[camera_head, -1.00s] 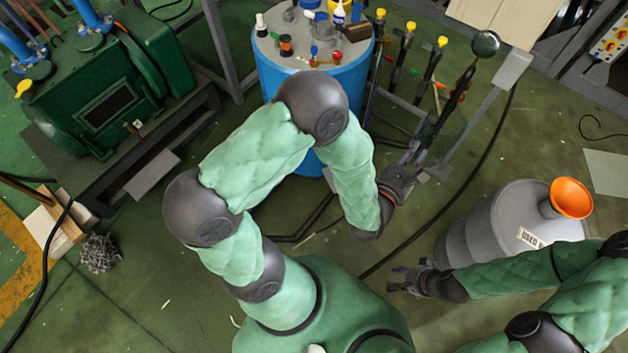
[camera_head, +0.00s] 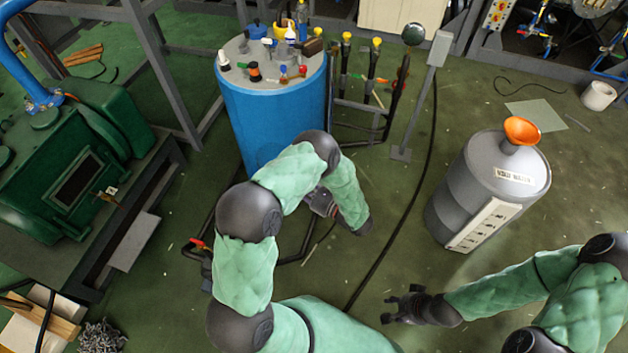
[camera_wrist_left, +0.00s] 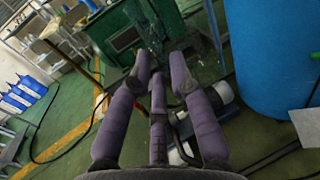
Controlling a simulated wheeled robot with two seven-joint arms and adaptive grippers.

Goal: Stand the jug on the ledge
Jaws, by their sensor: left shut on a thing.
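My left gripper (camera_head: 320,203) is partly hidden behind its own forearm, low in front of the blue drum. In the left wrist view its purple fingers (camera_wrist_left: 160,70) close around a faint clear glassy thing, which looks like the jug (camera_wrist_left: 154,38). The jug's outline blends with the green machine behind it, and I cannot tell its tilt. The jug is hidden in the head view. My right gripper (camera_head: 402,306) is open and empty above the floor at the lower right. I cannot tell which surface is the ledge.
The blue drum (camera_head: 270,125) carries bottles and small fittings on its lid. A green machine (camera_head: 75,170) stands on a dark frame at the left. A grey waste drum (camera_head: 490,190) with an orange funnel (camera_head: 521,131) stands at the right. A black cable crosses open floor between the drums.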

